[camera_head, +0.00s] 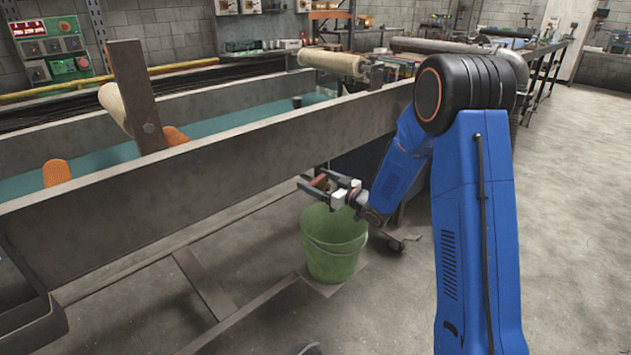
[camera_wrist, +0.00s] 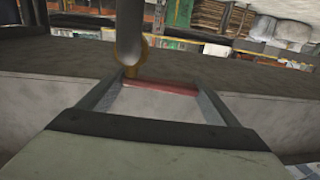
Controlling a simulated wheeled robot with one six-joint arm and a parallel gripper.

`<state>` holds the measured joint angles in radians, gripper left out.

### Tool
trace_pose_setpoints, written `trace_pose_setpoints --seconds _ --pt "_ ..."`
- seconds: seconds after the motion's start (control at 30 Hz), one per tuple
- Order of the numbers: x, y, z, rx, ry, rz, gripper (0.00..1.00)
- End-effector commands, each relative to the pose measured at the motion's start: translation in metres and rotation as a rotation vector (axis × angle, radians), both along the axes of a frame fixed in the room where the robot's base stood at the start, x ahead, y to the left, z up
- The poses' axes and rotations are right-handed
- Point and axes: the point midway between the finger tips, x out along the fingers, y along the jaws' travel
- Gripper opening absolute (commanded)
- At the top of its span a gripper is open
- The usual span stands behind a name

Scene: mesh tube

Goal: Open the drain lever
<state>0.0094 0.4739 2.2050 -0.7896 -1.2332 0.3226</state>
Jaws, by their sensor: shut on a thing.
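The red drain lever (camera_head: 319,181) is under the near wall of the long grey trough (camera_head: 200,190), above a green bucket. In the wrist view the lever (camera_wrist: 165,87) shows as a red bar across the space between the two fingers, beside a brassy valve fitting (camera_wrist: 130,52) on a pipe. My gripper (camera_head: 322,186) is shut on the lever, with one finger at each end of the red bar; the gripper also shows in the wrist view (camera_wrist: 158,88). The lever's far side and exact angle are hard to tell.
The green bucket (camera_head: 335,252) stands on a low plate (camera_head: 330,288) right below my gripper. Teal liquid (camera_head: 90,165) and orange floats (camera_head: 57,172) are in the trough. A slanted metal frame bar (camera_head: 200,285) runs below it. The concrete floor (camera_head: 575,200) at the right is clear.

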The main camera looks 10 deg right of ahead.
Motion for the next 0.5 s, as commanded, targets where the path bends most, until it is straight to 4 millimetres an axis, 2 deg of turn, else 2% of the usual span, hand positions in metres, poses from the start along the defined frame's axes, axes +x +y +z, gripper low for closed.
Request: trace_pose_setpoints --seconds 0.5 --pt "-0.008 -0.017 -0.001 -0.001 0.001 0.42 0.44"
